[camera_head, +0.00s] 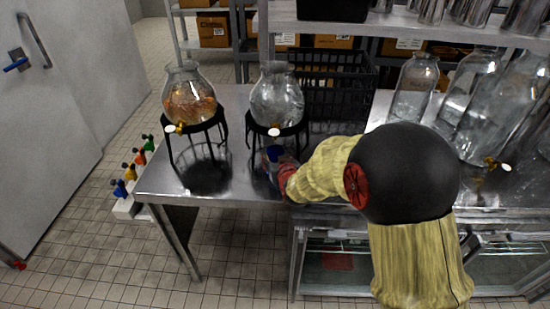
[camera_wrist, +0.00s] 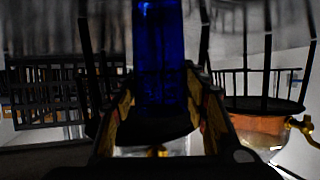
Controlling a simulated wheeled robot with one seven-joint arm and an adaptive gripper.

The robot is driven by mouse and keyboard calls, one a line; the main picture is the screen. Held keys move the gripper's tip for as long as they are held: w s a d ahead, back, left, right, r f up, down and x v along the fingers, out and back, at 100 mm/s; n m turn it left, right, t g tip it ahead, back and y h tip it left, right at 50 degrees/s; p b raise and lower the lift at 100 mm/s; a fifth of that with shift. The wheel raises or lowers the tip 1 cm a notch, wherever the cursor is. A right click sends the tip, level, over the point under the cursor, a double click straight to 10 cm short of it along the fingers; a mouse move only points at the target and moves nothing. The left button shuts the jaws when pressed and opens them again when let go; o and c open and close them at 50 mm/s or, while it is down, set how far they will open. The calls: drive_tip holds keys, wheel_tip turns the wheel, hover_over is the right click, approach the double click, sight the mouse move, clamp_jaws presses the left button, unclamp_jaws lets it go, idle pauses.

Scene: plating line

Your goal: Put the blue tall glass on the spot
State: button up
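The blue tall glass (camera_head: 273,154) is upright at the metal table, in front of the clear dispenser's black stand. It fills the top middle of the wrist view (camera_wrist: 160,50), where surroundings look upside down. My gripper (camera_wrist: 160,85) has one finger on each side of the glass, and both fingertips appear to touch it. In the head view my gripper (camera_head: 280,168) is small and partly hidden by my arm. I cannot tell whether the glass's base touches the table. No marked spot can be made out in either view.
The clear dispenser (camera_head: 277,98) stands on a black stand just behind the glass. An orange-filled dispenser (camera_head: 189,98) stands left of it. A black crate (camera_head: 335,88) is behind, and large glass jars (camera_head: 415,88) are at right. The table's front left (camera_head: 225,183) is bare.

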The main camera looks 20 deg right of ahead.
drive_tip(key=o, duration=0.5)
drive_tip(key=shift+o, duration=0.2)
drive_tip(key=v, duration=1.2)
drive_tip(key=s+f+g, duration=0.7)
drive_tip(key=s+f, duration=0.1)
drive_tip(key=s, duration=0.4)
drive_tip(key=s+r, duration=1.6)
drive_tip(key=s, duration=0.2)
drive_tip(key=shift+g, duration=0.4)
